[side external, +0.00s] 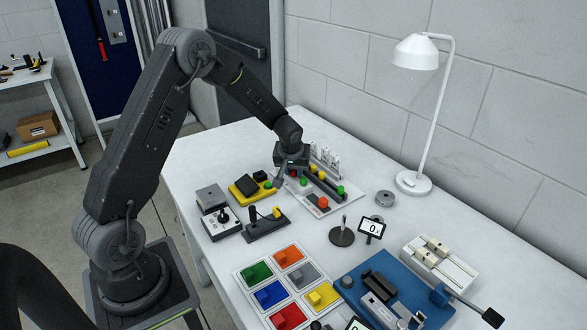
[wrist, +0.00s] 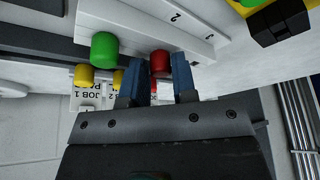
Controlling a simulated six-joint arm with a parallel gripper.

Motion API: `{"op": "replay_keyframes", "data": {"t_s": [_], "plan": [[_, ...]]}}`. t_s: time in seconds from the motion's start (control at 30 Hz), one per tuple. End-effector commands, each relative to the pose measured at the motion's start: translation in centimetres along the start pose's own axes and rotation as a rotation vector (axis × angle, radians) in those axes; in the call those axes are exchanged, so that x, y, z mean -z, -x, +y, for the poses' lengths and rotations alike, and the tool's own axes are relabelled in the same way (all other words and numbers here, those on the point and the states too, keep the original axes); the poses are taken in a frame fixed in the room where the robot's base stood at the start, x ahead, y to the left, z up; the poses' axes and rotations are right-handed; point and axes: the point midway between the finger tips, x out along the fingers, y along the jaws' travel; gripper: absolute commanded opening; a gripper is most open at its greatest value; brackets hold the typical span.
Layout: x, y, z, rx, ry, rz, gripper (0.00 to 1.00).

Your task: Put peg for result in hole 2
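In the side external view my gripper (side external: 291,163) points down at the pegboard (side external: 318,208) near the wall. A red peg (side external: 293,173) shows just beneath it. In the wrist view the two blue-grey fingers (wrist: 158,80) stand on either side of the red peg (wrist: 160,62); whether they press on it I cannot tell. A white block with printed numbers (wrist: 150,18), including a 2, lies beyond the fingertips. A green peg (wrist: 104,50) stands left of the fingers, with yellow pegs (wrist: 84,76) nearby. The label result and the opening of hole 2 are not clearly visible.
A yellow device (side external: 245,187) and a joystick box (side external: 221,222) stand left of the board.

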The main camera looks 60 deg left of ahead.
Motion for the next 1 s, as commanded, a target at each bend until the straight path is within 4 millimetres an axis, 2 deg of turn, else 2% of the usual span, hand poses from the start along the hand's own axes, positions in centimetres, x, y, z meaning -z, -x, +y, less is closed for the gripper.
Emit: {"op": "replay_keyframes", "data": {"t_s": [0.03, 0.2, 0.67, 0.77, 1.0], "plan": [[-0.1, -0.1, -0.2, 0.004, -0.001, -0.004, 0.33], [-0.1, -0.1, -0.1, 0.004, -0.001, -0.004, 0.49], [-0.1, 0.4, 0.0, 0.002, -0.001, -0.002, 0.49], [0.0, 1.6, 0.0, 0.002, -0.002, 0.000, 0.49], [0.1, 6.9, 0.0, -0.001, 0.000, 0.004, 0.49]]}}
